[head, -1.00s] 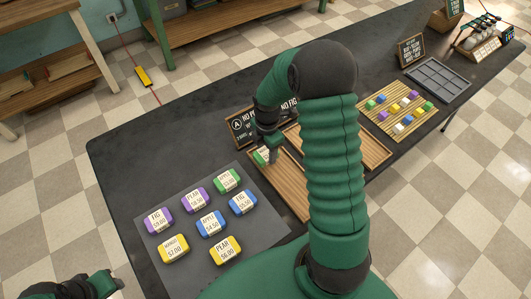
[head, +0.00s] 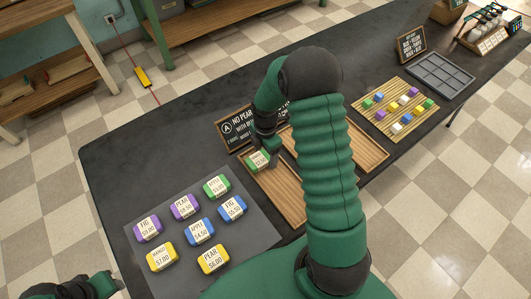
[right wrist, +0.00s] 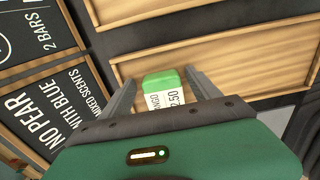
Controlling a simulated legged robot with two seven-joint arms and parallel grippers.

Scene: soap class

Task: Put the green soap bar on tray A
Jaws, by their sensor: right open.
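A green soap bar (head: 257,161) with a white label lies at the far end of the left wooden tray (head: 288,205), behind which stands a sign marked A (head: 236,124). My right gripper (head: 265,146) is right at this bar, from above. In the right wrist view the green bar (right wrist: 160,80) sits between the two open fingers (right wrist: 162,92), its label reading mango. Another green bar (head: 216,186), labelled apple, lies on the grey mat (head: 250,240). My left gripper (head: 116,284) is at the lower left edge, its jaws too unclear to judge.
Purple, blue and yellow bars, such as the yellow one (head: 213,259), lie on the mat. A second wooden tray (head: 365,150) is right of my right arm. A slatted board with small cubes (head: 395,107) and a grey divided tray (head: 440,78) stand farther right.

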